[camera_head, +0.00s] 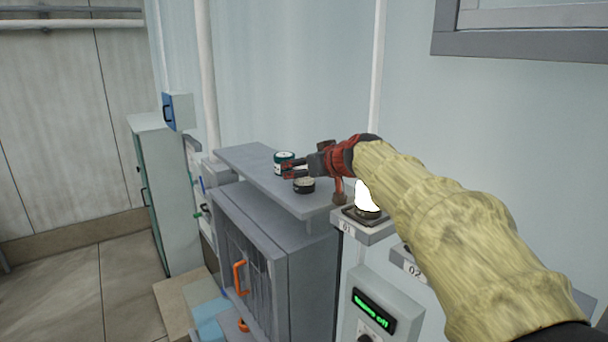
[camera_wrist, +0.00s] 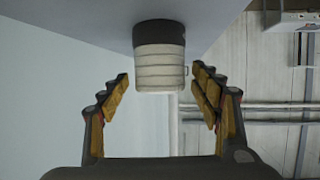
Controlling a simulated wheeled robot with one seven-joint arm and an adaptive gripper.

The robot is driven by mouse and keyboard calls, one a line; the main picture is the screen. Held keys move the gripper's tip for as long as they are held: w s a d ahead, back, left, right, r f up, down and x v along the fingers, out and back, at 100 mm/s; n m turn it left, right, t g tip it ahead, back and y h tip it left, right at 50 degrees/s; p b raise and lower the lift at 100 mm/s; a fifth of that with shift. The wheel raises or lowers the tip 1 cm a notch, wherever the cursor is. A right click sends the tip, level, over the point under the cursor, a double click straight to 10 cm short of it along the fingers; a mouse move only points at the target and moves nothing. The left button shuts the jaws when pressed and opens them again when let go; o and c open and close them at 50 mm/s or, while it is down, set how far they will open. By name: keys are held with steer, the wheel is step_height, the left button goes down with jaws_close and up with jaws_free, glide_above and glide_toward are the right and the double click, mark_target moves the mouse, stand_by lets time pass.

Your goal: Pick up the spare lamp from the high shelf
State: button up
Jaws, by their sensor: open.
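The spare lamp shows in the wrist view as a cream ribbed cylinder with a dark base (camera_wrist: 160,70), standing on the underside-up shelf surface (camera_wrist: 85,18), since that view is upside down. My gripper (camera_head: 290,169) reaches left over the shelf. Its fingers are spread in the wrist view (camera_wrist: 161,95), one on each side of the lamp, with gaps on both sides.
A glowing white lamp (camera_head: 367,196) sits on a bracket marked 01, close under my forearm. A grey cabinet (camera_head: 306,262) with an orange handle is below. The wall runs close behind the shelf.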

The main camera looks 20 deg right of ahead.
steer(key=shift+s+r, duration=0.1)
steer(key=shift+s, duration=0.05)
steer(key=shift+c, duration=1.5)
steer(key=c, duration=1.1)
steer(key=shift+o, duration=0.2)
